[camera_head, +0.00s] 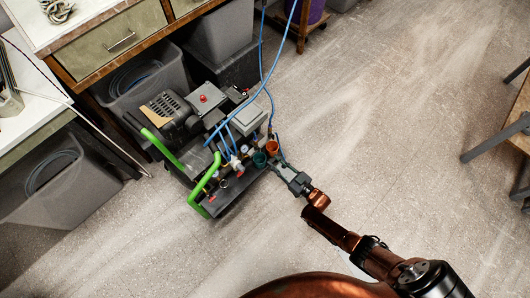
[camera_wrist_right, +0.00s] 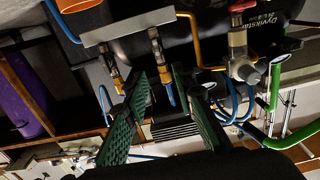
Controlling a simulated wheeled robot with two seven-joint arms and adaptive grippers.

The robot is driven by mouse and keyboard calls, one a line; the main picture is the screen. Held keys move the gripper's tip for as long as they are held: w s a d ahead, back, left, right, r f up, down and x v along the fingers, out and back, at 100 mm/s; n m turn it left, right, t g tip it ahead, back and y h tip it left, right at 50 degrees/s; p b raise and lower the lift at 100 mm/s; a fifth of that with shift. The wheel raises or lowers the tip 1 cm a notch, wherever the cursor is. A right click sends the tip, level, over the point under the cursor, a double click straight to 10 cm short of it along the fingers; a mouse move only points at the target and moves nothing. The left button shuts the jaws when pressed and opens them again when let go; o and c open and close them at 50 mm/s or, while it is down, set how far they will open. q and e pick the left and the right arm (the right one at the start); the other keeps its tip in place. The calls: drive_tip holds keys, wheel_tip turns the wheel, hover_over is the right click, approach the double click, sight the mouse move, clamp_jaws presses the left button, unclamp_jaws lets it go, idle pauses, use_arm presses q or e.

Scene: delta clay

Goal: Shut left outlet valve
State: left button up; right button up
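The compressor (camera_head: 215,125) stands on the floor with green handles, gauges and blue hoses. In the right wrist view, two brass outlet fittings hang side by side from a grey metal bar (camera_wrist_right: 128,27): the left fitting (camera_wrist_right: 118,72) and the right fitting (camera_wrist_right: 158,57). Blue hoses run from them. Which lever is the left outlet valve, and its position, I cannot tell. My right gripper (camera_head: 283,168) is at the compressor's right side. Its green-padded fingers (camera_wrist_right: 161,75) stand apart, with the right fitting in line between their tips; contact is unclear. My left gripper is out of view.
A red-topped regulator (camera_wrist_right: 240,58) and a green handle (camera_wrist_right: 276,88) are on the right in the wrist view. An orange cup (camera_head: 272,147) is near my right gripper. Grey bins (camera_head: 75,190) and a workbench (camera_head: 110,40) stand left.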

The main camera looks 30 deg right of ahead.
sight(260, 149)
drive_tip(key=b+x, duration=0.2)
drive_tip(key=x, duration=0.5)
drive_tip(key=shift+f, duration=0.15)
use_arm(q)
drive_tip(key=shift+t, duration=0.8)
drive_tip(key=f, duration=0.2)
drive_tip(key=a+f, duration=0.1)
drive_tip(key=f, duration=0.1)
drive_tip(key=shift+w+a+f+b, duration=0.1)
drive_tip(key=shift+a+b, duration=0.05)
drive_tip(key=shift+b, duration=0.15)
use_arm(e)
drive_tip(key=shift+w+a+r, duration=0.1)
drive_tip(key=shift+w+r, duration=0.1)
drive_tip(key=shift+w, duration=0.3)
clamp_jaws()
